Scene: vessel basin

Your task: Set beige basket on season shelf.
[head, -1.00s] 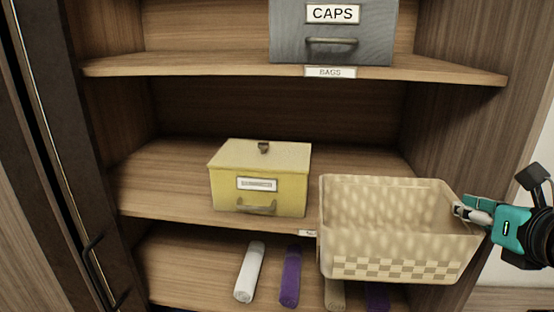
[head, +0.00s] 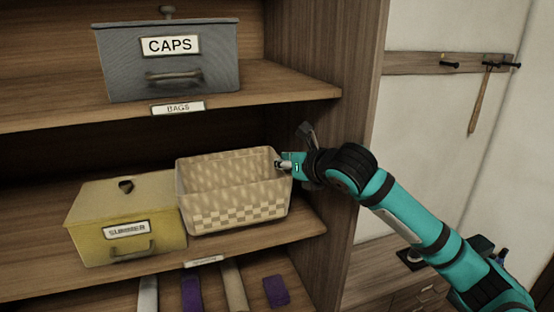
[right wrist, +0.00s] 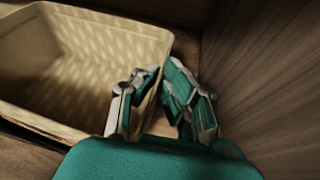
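The beige basket (head: 232,212) is upright at the middle shelf (head: 255,240), right beside the yellow box (head: 130,222). Its base looks level with the shelf board; I cannot tell whether it bears fully on it. The shelf's front label (head: 203,261) is too blurred to read. My right gripper (head: 284,165) is at the basket's right rim. In the right wrist view its fingers (right wrist: 162,85) straddle the basket's side wall (right wrist: 88,62), one inside and one outside, and look closed on it. My left gripper is not in view.
A grey CAPS box (head: 170,62) stands on the shelf above, labelled BAGS. The wooden side panel (head: 335,100) is close to the right of my gripper. Rolled items (head: 190,292) lie on the shelf below. Hooks (head: 450,64) are on the wall at right.

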